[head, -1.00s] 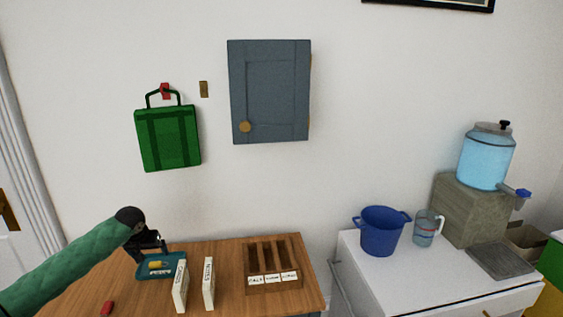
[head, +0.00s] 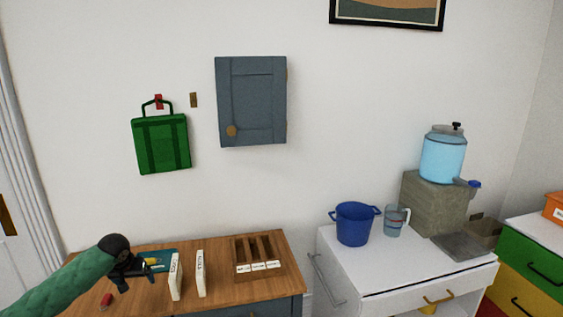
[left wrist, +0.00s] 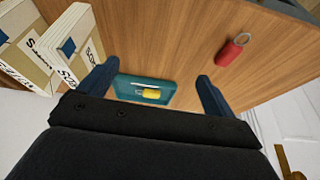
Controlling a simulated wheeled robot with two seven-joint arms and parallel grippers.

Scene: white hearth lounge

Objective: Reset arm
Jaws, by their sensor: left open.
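My left arm, in a green sleeve, reaches in from the left in the head view. Its gripper (head: 136,276) is over the left part of the wooden desk. In the left wrist view the two blue fingers (left wrist: 155,92) are spread apart with nothing held between them. Beyond them on the desk lies a teal tray (left wrist: 130,84) with a yellow item (left wrist: 151,93) in it. My right gripper is in neither view.
A red key tag (head: 106,300) lies on the desk (head: 220,287). A blue bucket (head: 354,224), a jug (head: 396,221) and a water dispenser (head: 442,154) are on the white cabinet.

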